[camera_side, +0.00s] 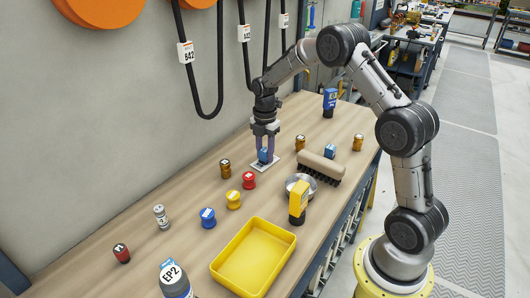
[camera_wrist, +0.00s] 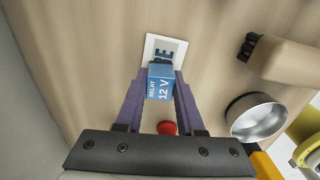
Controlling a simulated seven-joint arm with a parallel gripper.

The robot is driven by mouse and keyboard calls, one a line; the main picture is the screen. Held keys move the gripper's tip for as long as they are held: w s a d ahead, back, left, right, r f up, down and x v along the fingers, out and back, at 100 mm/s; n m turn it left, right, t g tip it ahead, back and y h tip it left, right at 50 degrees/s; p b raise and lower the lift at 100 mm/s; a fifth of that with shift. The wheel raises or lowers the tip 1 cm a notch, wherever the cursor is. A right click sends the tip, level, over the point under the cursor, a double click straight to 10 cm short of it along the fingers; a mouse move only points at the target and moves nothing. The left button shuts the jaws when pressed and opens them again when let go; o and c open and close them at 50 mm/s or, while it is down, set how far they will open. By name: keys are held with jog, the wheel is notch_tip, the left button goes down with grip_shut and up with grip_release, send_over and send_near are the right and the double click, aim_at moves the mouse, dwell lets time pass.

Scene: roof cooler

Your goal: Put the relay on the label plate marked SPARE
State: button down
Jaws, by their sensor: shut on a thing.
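The relay (camera_wrist: 160,82) is a small blue block reading RELAY 12 V in the wrist view. In the side view the relay (camera_side: 263,156) is low over a white label plate (camera_side: 257,167). I cannot tell whether the relay touches the plate.
A red knob (camera_side: 249,181) and brown knobs (camera_side: 225,168) (camera_side: 300,142) stand nearby. A yellow tray (camera_side: 253,257) is in front. The wall is behind.

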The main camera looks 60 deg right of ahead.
aim_at(265, 150)
jog(key=c, duration=0.5)
grip_release()
notch_tip(265, 150, up, 12)
jog(key=s+a+r+m+t, duration=0.2)
jog(key=s+a+r+m, duration=0.2)
jog(key=s+a+r, duration=0.25)
jog(key=shift+s+a+r+m+t, duration=0.1)
jog(key=shift+s+a+m+t, duration=0.5)
jog(key=shift+s+a+m, duration=2.25)
jog(key=shift+s+a+r+m+t, duration=0.1)
jog(key=shift+s+a+m+t, duration=0.35)
jog(key=shift+s+m, duration=2.7)
jog(key=shift+s+a+r+m+t, duration=0.1)
jog(key=shift+s+a+m+t, duration=1.1)
jog(key=shift+s, duration=3.85)
